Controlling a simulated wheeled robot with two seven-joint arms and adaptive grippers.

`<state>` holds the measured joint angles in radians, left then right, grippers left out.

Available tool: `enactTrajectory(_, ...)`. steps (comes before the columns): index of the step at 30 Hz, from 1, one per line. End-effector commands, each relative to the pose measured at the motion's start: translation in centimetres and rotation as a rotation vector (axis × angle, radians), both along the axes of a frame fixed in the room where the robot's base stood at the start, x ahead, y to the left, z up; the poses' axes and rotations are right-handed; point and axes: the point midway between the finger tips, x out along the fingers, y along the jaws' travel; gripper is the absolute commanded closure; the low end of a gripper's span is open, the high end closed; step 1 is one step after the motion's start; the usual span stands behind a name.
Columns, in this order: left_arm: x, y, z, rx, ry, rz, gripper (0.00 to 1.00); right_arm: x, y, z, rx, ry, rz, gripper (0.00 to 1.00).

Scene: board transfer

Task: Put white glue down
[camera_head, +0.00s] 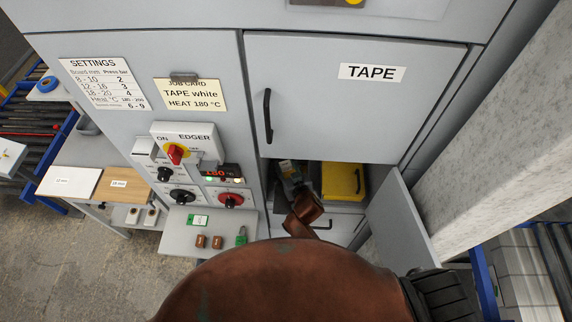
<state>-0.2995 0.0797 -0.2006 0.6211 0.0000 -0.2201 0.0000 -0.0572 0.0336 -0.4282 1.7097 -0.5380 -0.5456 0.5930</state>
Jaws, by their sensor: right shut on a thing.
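My right gripper (300,189) is inside the open compartment below the TAPE door. It is shut on a small greyish item with a pale label, taken to be the white glue (287,167). Most of the item is hidden by the dark fingers and shadow, and I cannot tell whether it touches the compartment floor. A yellow container (343,181) stands just right of the gripper in the same compartment. My copper-coloured right arm covers the bottom middle of the view. My left gripper is not in view.
The TAPE door (345,105) is shut above the compartment. An open door panel (398,218) stands at its right side. Left are the edger controls (180,155) and a small shelf (205,238) with small brown pieces and a green one.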

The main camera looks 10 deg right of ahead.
Motion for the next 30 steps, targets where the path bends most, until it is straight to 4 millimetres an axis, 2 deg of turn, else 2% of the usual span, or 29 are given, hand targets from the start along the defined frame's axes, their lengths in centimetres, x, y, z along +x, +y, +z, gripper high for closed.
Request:
enactTrajectory(2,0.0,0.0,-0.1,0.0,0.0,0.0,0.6,-0.1,0.0,-0.4,-0.001,0.005,0.0,0.93)
enactTrajectory(3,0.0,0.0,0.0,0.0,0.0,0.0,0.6,-0.1,0.0,-0.4,-0.001,0.006,0.0,0.64)
enactTrajectory(10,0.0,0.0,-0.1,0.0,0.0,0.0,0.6,-0.2,0.0,-0.5,-0.001,0.009,0.0,0.49)
enactTrajectory(19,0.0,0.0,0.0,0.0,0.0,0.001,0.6,-0.2,-0.1,-0.6,-0.002,0.012,-0.001,0.48)
enactTrajectory(23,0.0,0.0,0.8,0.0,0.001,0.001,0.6,-0.2,-0.1,0.6,-0.001,0.01,0.0,0.48)
enactTrajectory(26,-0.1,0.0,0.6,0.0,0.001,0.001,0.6,-1.6,-0.3,1.1,0.001,0.01,-0.002,0.48)
enactTrajectory(30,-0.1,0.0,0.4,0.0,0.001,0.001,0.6,-4.4,-0.6,2.3,0.002,0.008,-0.001,0.48)
